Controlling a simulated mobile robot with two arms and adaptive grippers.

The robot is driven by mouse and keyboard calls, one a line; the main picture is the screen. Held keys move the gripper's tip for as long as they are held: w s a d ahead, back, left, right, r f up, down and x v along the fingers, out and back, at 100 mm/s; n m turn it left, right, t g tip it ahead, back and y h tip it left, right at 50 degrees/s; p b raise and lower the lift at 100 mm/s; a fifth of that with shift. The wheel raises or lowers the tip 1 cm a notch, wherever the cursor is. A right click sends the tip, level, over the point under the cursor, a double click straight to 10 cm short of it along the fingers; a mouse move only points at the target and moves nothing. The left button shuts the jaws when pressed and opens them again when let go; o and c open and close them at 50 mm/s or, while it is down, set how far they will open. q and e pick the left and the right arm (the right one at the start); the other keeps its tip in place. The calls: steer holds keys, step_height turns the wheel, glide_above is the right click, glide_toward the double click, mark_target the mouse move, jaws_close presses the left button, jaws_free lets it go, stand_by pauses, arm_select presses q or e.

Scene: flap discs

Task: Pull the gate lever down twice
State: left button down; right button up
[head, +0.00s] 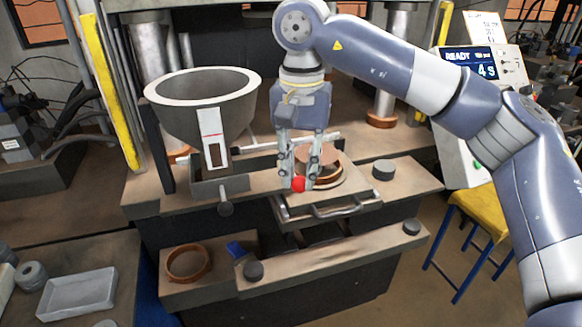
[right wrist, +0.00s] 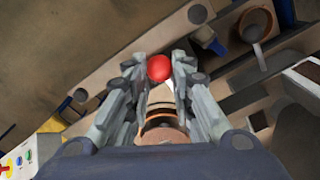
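The gate lever shows mainly as a red ball knob (head: 298,184); its shaft is mostly hidden behind my right gripper. My right gripper (head: 298,182) comes down from above, with one finger on each side of the knob. In the right wrist view the red knob (right wrist: 159,68) sits between the two fingertips (right wrist: 158,65), with no clear gap on either side, so the fingers look closed on it. The grey hopper (head: 205,118), with a white sight strip on its front, stands left of the gripper. My left gripper is not in view.
A brown round disc stack (head: 325,172) sits just behind and right of the gripper, above a metal drawer handle (head: 348,208). A brown ring (head: 188,263) lies on the lower left ledge. A screen (head: 470,60) reads READY. A yellow stool (head: 478,212) stands right.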

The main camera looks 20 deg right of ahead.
mark_target(299, 191)
steer(key=shift+w+f+b, duration=0.1)
steer(key=shift+f+b, duration=1.65)
steer(key=shift+f, duration=1.05)
steer(key=shift+r, duration=0.1)
step_height(299, 191, up, 10)
steer(key=p, duration=0.7)
steer(key=shift+p, duration=0.4)
